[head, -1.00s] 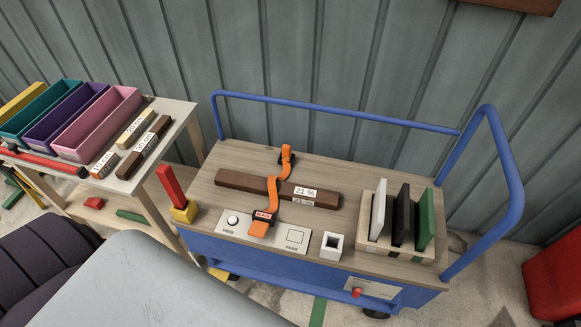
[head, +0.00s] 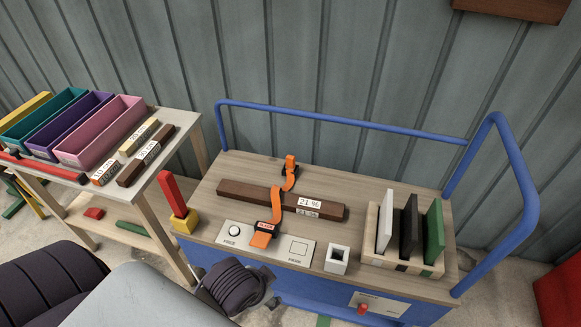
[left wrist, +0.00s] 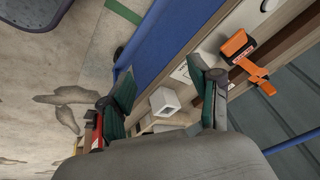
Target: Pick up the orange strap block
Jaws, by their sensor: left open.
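The orange strap block (head: 262,238) rests on the front of the wooden cart top (head: 250,165), on the white panel between FREE and PARK. An orange strap (head: 276,203) runs from it over a dark brown bar (head: 240,190) marked 21 %. In the left wrist view, the orange block (left wrist: 238,45) with its strap lies upper right, beyond the right fingertip. My left gripper (left wrist: 163,88) is open and empty, apart from the block. My right gripper is not in view.
A white square socket (head: 337,260) stands right of the panel. A rack (head: 405,260) holds white, black and green plates. A red post on a yellow base (head: 184,221) stands at the left. Blue rails (head: 340,121) edge the back and right. A table with bins (head: 112,140) is at left.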

